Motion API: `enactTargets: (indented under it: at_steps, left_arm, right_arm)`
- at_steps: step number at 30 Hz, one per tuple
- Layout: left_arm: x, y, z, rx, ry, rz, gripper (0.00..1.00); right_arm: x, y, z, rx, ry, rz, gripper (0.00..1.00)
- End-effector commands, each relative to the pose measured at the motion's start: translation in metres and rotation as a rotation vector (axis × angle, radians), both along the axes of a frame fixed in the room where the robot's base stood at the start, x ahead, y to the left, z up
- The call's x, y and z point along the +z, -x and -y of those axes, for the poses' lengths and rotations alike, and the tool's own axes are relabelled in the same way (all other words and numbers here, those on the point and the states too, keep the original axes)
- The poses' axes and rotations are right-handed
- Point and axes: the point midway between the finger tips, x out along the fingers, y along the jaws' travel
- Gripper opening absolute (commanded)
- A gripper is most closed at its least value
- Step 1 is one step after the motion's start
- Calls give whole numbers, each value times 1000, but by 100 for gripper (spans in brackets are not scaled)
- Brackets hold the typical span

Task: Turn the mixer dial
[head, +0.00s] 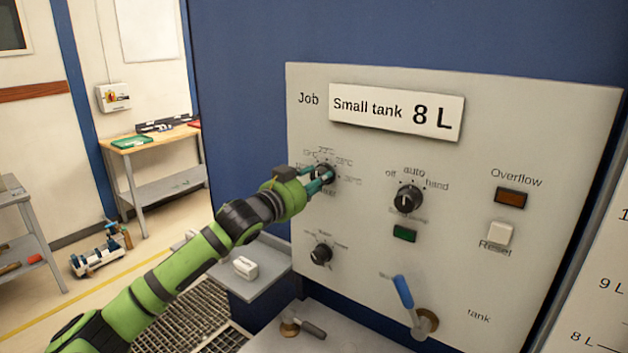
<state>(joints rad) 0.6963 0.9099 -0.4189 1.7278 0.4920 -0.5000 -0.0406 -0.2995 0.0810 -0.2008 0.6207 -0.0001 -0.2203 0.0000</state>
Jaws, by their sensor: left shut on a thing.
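The upper left dial (324,171) is a black knob on the grey control panel (460,270), with a ring of small labels around it that I cannot read fully. My left gripper (324,178) is shut on this dial, its teal fingers on the knob and partly hiding it. A second black dial (408,199), marked off, auto and hand, is to its right. A third black dial (321,254) is below; its labels are too small to read. I cannot tell from the labels which one is the mixer dial. My right gripper is not in view.
The panel has a "Small tank 8 L" sign (396,110), a green button (404,234), an Overflow lamp (511,197), a Reset button (499,233) and a blue-handled valve (403,291). A small shelf (262,276) juts out below the arm. A workbench (156,142) stands behind.

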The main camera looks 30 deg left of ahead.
Motion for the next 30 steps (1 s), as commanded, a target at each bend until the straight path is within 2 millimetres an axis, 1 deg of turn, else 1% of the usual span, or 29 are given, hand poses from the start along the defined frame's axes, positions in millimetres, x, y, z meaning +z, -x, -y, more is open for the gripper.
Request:
enactTargets:
  at_steps: [4,5,6,7,16,20,23,30]
  left_arm:
    - [-2,0,0,1,0,-5,8]
    - [-2,0,0,1,0,-5,44]
    - [-2,0,0,1,0,-5,60]
    - [-2,0,0,1,0,-5,64]
    - [-1,0,0,0,2,-2,64]
    - [-2,6,-2,1,2,-3,64]
    - [-2,17,-3,1,0,-3,64]
    - [-3,57,-8,1,-3,-6,64]
  right_arm:
    - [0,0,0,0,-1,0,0]
    - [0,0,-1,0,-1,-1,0]
    - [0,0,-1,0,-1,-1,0]
    - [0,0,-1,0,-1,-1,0]
    - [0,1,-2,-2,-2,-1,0]
    - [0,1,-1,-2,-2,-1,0]
    - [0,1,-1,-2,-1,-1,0]
    - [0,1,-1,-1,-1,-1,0]
